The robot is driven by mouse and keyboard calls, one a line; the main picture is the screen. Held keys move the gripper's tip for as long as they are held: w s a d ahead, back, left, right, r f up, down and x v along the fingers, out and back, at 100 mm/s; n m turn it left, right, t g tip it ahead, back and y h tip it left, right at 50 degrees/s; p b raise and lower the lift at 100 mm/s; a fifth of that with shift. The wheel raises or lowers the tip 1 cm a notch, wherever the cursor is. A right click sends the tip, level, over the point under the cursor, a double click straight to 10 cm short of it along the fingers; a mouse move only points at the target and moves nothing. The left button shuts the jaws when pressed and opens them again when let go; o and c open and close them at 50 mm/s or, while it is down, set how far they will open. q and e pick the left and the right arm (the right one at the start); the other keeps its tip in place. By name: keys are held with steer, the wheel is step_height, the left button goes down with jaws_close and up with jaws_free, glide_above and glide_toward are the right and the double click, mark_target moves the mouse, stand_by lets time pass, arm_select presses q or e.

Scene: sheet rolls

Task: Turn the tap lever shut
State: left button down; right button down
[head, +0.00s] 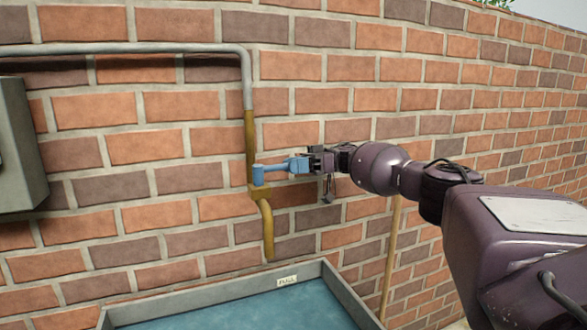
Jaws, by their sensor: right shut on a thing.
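The tap (261,196) is a brass body on a pipe against the brick wall, with a spout bending down over a trough. Its blue lever (276,169) sticks out sideways to the right from the top of the tap, roughly level. My right gripper (304,164) comes in from the right and is shut on the lever's outer end. The fingers partly hide that end. My left gripper is not in view.
A grey pipe (150,48) runs along the wall and down to the tap. A grey box (17,145) is on the wall at left. A trough (335,285) with blue inside stands below the spout. A wooden pole (391,250) leans behind my right arm.

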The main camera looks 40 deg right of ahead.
steer(key=shift+r, duration=0.1)
steer(key=c, duration=1.1)
jaws_free()
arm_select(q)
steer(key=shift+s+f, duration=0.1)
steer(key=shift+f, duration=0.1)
arm_select(e)
steer(key=shift+o, duration=0.2)
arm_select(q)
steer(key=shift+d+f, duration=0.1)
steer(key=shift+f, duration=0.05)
arm_select(e)
steer(key=shift+d, duration=0.1)
steer(key=shift+d, duration=0.2)
arm_select(q)
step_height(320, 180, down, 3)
steer(key=b, duration=0.4)
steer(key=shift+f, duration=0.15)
arm_select(e)
steer(key=v, duration=1)
